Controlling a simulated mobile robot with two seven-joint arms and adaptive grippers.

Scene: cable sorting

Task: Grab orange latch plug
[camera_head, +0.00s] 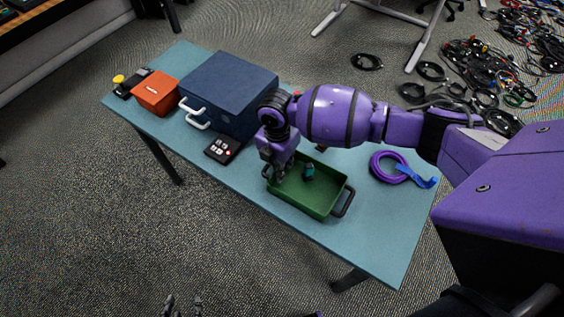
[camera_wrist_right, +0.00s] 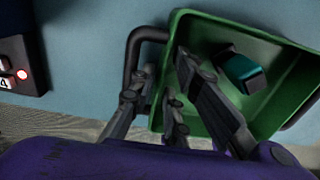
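I cannot make out an orange latch plug in either view. A dark plug-like piece with a teal face (camera_head: 308,172) lies in the green tray (camera_head: 334,203); it also shows in the right wrist view (camera_wrist_right: 243,72). My right gripper (camera_head: 275,176) points down at the tray's left end, by its handle.
The blue table (camera_head: 375,240) holds an orange box (camera_head: 156,93), a dark blue case (camera_head: 228,90), a black button panel (camera_head: 223,149) and a purple cable coil (camera_head: 384,168) with a blue strap. Tangled cables (camera_head: 500,60) lie on the floor. My right arm hides part of the table.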

